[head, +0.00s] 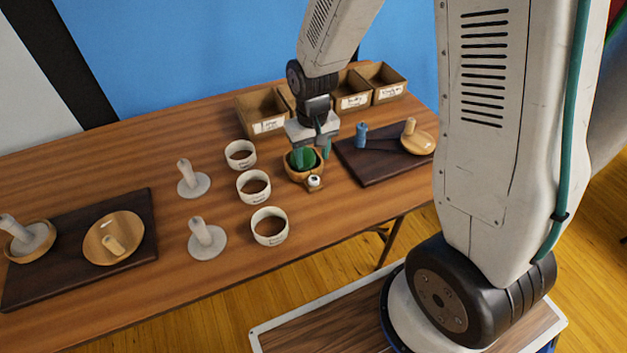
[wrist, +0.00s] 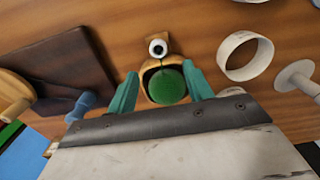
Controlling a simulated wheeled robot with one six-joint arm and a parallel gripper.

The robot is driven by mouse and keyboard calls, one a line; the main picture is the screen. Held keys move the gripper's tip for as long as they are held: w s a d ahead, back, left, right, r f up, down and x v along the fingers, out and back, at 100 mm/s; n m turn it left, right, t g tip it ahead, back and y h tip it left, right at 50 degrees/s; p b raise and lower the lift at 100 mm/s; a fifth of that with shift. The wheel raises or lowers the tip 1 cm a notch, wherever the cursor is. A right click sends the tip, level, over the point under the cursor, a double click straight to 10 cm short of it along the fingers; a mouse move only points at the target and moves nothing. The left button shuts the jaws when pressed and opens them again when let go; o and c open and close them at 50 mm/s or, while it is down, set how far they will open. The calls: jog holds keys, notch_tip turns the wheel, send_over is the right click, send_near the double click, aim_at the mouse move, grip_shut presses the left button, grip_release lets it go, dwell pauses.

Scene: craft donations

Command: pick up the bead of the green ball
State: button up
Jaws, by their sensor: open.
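A green ball (head: 303,159) sits in a small wooden bowl (head: 290,172). In the wrist view the ball (wrist: 167,86) is between and below my fingers. A small white bead with a dark centre (head: 314,180) rests on a wooden tab at the bowl's near side; in the wrist view the bead (wrist: 157,47) is just beyond the fingertips. My gripper (wrist: 160,68) is open, its teal fingers on either side of the bowl and nothing held. In the head view my gripper (head: 312,150) is over the bowl and partly hides it. I cannot tell whether the fingers touch the bowl.
White labelled rings or cups (head: 253,187) stand left of the bowl, with grey-based pegs (head: 193,180) further left. A dark board (head: 375,172) with a blue peg (head: 361,135) and a wooden dish (head: 417,141) lies right. Labelled wooden boxes (head: 263,112) stand behind.

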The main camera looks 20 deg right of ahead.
aim_at(313, 174)
notch_tip(313, 174, down, 8)
jog(key=shift+d+r, duration=0.1)
jog(key=shift+r, duration=0.1)
jog(key=c, duration=1.1)
